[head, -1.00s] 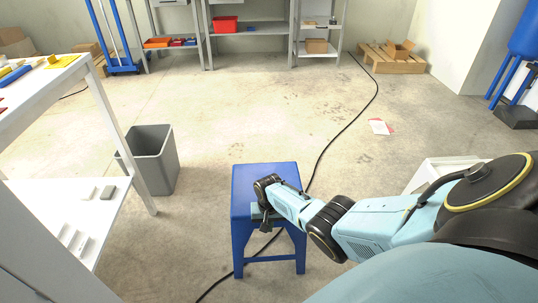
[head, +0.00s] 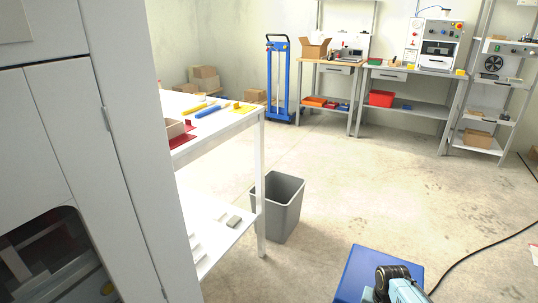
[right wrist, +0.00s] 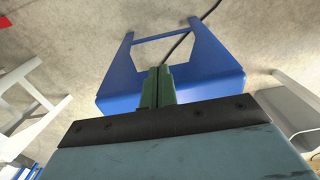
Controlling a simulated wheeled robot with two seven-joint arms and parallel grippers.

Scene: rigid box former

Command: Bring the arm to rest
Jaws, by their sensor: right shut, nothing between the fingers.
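My right gripper (right wrist: 158,88) is shut and empty; its two green fingers are pressed together in the right wrist view. Beyond them is the blue stool (right wrist: 188,70), with its legs pointing toward the top of that view. In the head view only the end of my right arm shows at the bottom edge, over the blue stool (head: 362,268). I cannot tell whether the fingers touch the stool. My left gripper is not in view.
A grey bin (head: 285,208) stands beside the white table (head: 240,122), which holds several coloured parts. A tall white cabinet (head: 125,130) fills the left. Workbenches and a blue trolley (head: 279,80) line the back. A black cable (head: 480,250) crosses otherwise open floor.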

